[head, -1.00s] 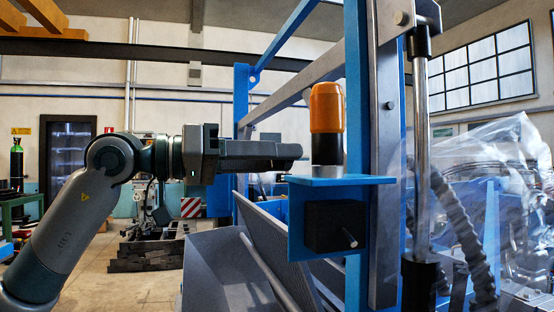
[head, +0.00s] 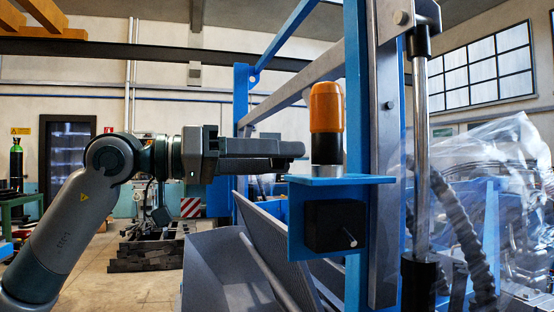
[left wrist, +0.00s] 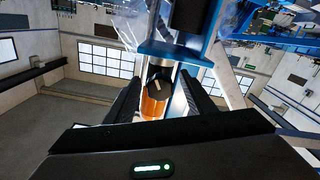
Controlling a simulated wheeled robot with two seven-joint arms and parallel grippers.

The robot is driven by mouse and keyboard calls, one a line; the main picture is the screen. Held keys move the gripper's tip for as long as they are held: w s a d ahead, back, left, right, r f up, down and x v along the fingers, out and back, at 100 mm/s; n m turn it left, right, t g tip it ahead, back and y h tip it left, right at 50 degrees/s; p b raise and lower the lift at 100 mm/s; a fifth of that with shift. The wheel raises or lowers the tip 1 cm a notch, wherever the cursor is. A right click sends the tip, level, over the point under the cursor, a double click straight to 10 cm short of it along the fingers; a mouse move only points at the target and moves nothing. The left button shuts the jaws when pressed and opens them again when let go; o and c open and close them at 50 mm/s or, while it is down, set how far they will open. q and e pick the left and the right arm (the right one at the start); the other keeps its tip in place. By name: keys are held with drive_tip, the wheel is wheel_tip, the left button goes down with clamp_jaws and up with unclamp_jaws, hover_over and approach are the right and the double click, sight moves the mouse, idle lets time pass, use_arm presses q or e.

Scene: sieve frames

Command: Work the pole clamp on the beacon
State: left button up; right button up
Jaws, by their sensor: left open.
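The beacon (head: 326,108) has an orange top and a black lower part. It stands upright on a blue bracket plate (head: 340,180) fixed to the blue post. In the left wrist view the beacon (left wrist: 154,106) appears upside down between my two fingers, with a small pale mark on its dark part. A black box (head: 330,227) with a short metal pin sits below the plate; I cannot tell whether it is the pole clamp. My left gripper (head: 300,150) is open and level, its fingertips just left of the beacon's black part. My right gripper is not in view.
The blue post (head: 355,60) and a steel cylinder (head: 421,140) stand right of the beacon. A grey trough (head: 225,265) lies below my left gripper. Clear plastic sheeting (head: 500,190) hangs at the right. The air left of the beacon, above my gripper, is free.

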use_arm(q)
drive_tip(key=b+v, duration=0.1)
drive_tip(key=v, duration=1.6)
drive_tip(key=shift+a, duration=0.15)
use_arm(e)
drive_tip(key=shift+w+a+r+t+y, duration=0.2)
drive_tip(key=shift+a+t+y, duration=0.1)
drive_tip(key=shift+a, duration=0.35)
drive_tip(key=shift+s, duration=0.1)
